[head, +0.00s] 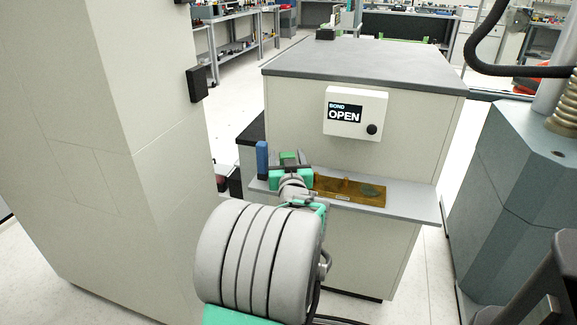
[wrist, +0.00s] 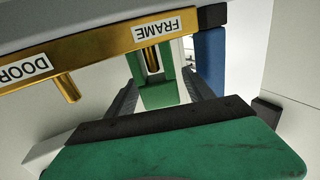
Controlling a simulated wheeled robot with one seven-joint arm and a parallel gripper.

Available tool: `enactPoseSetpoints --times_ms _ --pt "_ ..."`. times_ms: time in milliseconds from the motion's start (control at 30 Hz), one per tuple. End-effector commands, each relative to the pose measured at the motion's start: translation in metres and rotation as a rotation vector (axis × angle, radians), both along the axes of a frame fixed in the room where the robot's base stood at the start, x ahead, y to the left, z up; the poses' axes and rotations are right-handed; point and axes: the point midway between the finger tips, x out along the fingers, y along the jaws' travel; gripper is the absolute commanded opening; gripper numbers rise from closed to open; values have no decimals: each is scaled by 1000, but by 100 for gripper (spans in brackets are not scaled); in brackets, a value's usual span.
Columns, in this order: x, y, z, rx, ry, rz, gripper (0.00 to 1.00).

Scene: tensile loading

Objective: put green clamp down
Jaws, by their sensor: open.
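A green clamp (wrist: 159,96) shows in the wrist view beside the short gold peg at the FRAME label (wrist: 166,27). Its two green sides rise on either side of that peg; whether it rests fully there I cannot tell. My gripper (wrist: 161,88) is open, its dark fingers apart on either side of the clamp. In the head view my gripper (head: 288,165) is at the left end of the shelf and partly hides the green there. The gold rack (wrist: 100,58) also carries a DOOR label (wrist: 24,71) with an empty peg below it.
A blue upright block (head: 262,158) stands close left of my gripper; it also shows in the wrist view (wrist: 209,62). The grey shelf (head: 412,208) projects from a cabinet whose display (head: 345,113) reads BOND OPEN.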

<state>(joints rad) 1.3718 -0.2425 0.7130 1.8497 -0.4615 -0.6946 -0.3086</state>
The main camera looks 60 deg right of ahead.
Motion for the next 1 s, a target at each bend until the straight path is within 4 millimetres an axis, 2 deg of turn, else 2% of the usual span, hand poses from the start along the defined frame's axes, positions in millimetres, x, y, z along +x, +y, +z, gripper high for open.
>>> enactPoseSetpoints --times_ms 300,500,600,667,767,800,867,900,967,1000 --pt "-44 69 1 -2 0 -5 61" --pt "-55 89 0 -2 -1 -1 61" --pt "-51 92 -1 5 4 11 61" --pt "-35 99 -5 25 19 49 61" --pt "17 129 -21 103 85 184 61" --pt "44 151 -32 149 130 261 61" --pt "85 193 -50 230 215 387 61" --pt "106 225 -63 285 280 466 61" --pt "130 276 -81 365 387 574 61" --pt "139 311 -93 416 465 639 61"
